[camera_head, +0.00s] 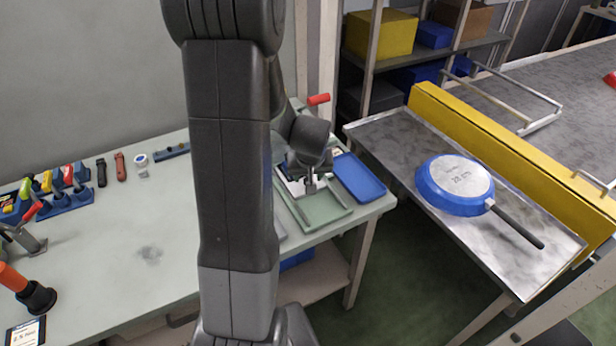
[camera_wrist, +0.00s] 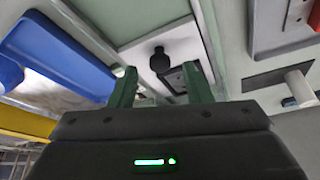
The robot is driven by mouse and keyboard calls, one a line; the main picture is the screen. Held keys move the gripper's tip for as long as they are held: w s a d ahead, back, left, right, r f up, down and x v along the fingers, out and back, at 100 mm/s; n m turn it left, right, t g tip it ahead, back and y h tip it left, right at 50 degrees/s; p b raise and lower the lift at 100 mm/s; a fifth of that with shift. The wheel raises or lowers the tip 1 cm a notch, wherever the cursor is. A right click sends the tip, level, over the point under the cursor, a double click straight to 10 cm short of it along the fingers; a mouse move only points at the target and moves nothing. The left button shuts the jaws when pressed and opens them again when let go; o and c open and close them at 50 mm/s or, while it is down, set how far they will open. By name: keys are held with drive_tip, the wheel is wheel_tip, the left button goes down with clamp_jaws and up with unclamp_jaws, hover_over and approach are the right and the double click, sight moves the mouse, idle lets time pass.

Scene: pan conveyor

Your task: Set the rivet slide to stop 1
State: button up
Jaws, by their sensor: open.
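A pale plate (camera_wrist: 140,50) lies between and beyond my fingertips in the wrist view. A black round knob (camera_wrist: 160,60) stands on it, beside a dark slotted piece (camera_wrist: 186,76). This looks like the rivet slide, but no stop marks can be read. My gripper (camera_wrist: 161,86) is open, with a green finger on each side of the picture's middle. The knob appears between the fingers, and I see no contact. In the head view my arm hides much of this spot at the table's right end.
A green tray (camera_head: 328,212) and a blue tray (camera_head: 359,178) lie at the table's right end. A red handle (camera_head: 318,99) rises behind. A blue pan (camera_head: 455,183) rests upside down on the metal side table (camera_head: 405,139).

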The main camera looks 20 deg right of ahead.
sight(301, 180)
drive_tip(key=shift+x, duration=0.85)
clamp_jaws()
drive_tip(key=shift+w+a, duration=0.2)
drive_tip(key=shift+w, duration=2.05)
unclamp_jaws()
